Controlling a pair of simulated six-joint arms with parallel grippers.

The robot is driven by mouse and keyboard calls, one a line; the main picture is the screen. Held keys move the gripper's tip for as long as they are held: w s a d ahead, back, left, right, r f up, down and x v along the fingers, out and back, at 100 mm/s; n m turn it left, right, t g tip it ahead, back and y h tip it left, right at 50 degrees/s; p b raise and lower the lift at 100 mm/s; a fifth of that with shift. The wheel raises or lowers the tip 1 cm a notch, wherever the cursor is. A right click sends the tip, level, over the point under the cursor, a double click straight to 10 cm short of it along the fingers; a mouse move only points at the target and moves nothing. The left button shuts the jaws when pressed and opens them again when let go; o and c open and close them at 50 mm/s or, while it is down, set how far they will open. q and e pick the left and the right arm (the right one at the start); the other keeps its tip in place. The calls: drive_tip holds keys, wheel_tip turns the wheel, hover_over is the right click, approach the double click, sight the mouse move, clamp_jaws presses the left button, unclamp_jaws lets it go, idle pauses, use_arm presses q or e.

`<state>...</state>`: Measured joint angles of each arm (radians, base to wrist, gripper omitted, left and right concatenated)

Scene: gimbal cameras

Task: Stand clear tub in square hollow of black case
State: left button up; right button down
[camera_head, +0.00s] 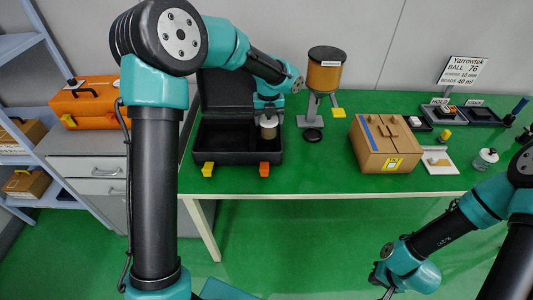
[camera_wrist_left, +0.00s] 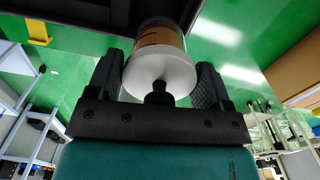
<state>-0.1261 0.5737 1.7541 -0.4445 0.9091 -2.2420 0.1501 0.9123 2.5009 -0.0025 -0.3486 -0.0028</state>
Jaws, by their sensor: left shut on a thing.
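My left gripper (camera_wrist_left: 157,78) is shut on the clear tub (camera_wrist_left: 160,37), which has a white lid with a black knob and brownish contents. In the head view the tub (camera_head: 268,130) hangs below my left gripper (camera_head: 268,110), in front of the right part of the open black case (camera_head: 215,158). Whether it touches the case floor cannot be told. The square hollow is not clearly visible; the tub and gripper cover that side. A dark case edge shows at the upper left of the wrist view. My right gripper (camera_head: 384,284) is low, away from the table, its fingers unclear.
An orange case (camera_head: 85,105) sits on the left cabinet.

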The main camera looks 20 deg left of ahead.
sight(267, 131)
use_arm(q)
drive_tip(key=shift+w+a+r+m, duration=0.1)
drive_tip(key=shift+a+r+m, duration=0.05)
drive_tip(key=shift+a+m, duration=0.3)
drive_tip(key=shift+f, duration=3.15)
drive_tip(key=shift+f, duration=0.1)
drive_tip(key=shift+f, duration=1.8)
drive_tip(key=shift+f, duration=0.15)
drive_tip(key=o, duration=1.2)
